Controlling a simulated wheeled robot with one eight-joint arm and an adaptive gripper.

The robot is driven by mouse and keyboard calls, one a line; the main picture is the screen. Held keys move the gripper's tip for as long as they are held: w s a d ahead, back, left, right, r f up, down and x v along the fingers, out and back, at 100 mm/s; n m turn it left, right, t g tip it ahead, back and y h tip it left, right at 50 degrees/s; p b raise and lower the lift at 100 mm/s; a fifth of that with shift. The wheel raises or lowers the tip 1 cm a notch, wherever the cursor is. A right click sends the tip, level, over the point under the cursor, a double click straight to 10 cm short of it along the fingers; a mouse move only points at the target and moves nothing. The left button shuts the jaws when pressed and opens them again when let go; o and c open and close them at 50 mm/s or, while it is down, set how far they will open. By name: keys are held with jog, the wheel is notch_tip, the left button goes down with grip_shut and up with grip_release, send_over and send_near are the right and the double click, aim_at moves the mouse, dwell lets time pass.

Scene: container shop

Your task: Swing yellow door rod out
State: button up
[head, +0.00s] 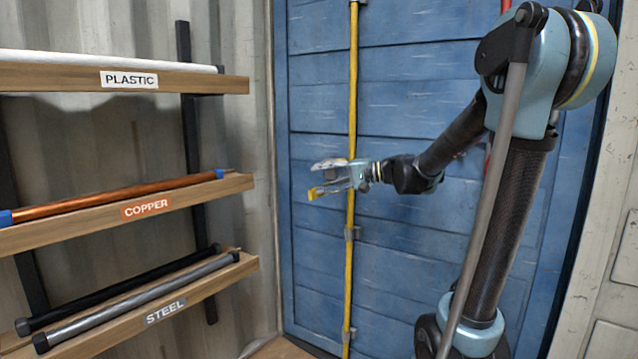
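The yellow door rod (348,275) runs upright along the blue door (430,255) from top to bottom, held by grey brackets. My gripper (317,178) reaches in from the right at about the rod's mid-height, its fingers pointing left. Its two fingers stand apart, one above the other, and the lower one has a yellow tip. The gripper covers a short piece of the rod. I cannot tell whether it touches the rod or is only in front of it. No handle on the rod is clearly visible.
A red rod (506,6) is mostly hidden behind my arm. At left, wall shelves hold a white plastic length (95,60), a copper pipe (115,196), and dark and grey steel pipes (135,300). Free room lies between the shelves and the door.

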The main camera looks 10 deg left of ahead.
jog(key=shift+f+v, duration=0.15)
jog(key=shift+v, duration=0.75)
jog(key=shift+f+v, duration=0.2)
jog(key=shift+v, duration=0.7)
jog(key=shift+s, duration=0.2)
